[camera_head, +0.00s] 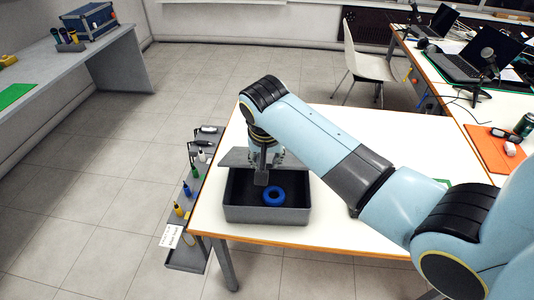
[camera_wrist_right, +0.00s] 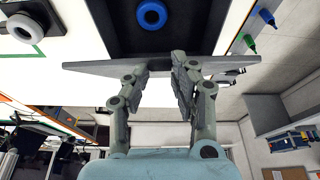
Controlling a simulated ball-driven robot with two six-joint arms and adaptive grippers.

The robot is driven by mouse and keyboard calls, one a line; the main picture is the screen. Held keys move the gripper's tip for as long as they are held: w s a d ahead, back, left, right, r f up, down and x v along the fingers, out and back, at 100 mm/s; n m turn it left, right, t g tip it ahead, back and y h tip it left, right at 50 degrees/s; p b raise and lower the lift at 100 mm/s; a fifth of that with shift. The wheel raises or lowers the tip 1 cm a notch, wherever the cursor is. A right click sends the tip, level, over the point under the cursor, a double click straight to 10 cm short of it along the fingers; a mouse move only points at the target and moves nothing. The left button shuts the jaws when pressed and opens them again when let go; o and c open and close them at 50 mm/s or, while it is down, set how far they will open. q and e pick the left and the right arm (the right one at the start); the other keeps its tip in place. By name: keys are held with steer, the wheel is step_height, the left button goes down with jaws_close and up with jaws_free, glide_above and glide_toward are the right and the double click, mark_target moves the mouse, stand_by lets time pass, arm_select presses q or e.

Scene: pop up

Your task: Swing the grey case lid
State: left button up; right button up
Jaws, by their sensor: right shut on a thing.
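The grey case (camera_head: 267,215) sits on the white table near its left front corner, with a dark inside. Its grey lid (camera_head: 236,158) is raised at the far side of the case; its edge (camera_wrist_right: 90,67) shows as a thin slab in the wrist view. A blue ring (camera_head: 273,196) lies inside the case, also seen in the wrist view (camera_wrist_right: 151,14). My right gripper (camera_head: 264,158) is above the far side of the case, shut on the lid; the exact contact is partly hidden. My left gripper is in neither view.
A grey rack (camera_head: 183,258) with several coloured bottles stands left of the table. Laptops (camera_head: 470,55) and an orange mat (camera_head: 492,148) are on the right. A white ring (camera_wrist_right: 22,28) shows in the wrist view.

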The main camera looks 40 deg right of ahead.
steer(key=shift+w+d+r, duration=0.45)
steer(key=shift+w+r, duration=0.05)
steer(key=shift+r, duration=0.3)
steer(key=shift+w+d+r, duration=0.45)
steer(key=shift+w+r, duration=0.05)
steer(key=shift+r, duration=0.25)
steer(key=shift+w+d+r, duration=0.4)
steer(key=shift+w+r, duration=0.05)
steer(key=shift+r, duration=0.15)
steer(key=shift+w+d+r, duration=0.4)
steer(key=shift+w+r, duration=0.05)
steer(key=shift+r, duration=0.1)
steer(key=w+d+r, duration=0.3)
steer(key=w+d, duration=0.1)
steer(key=shift+w+r, duration=0.3)
steer(key=shift+d, duration=0.1)
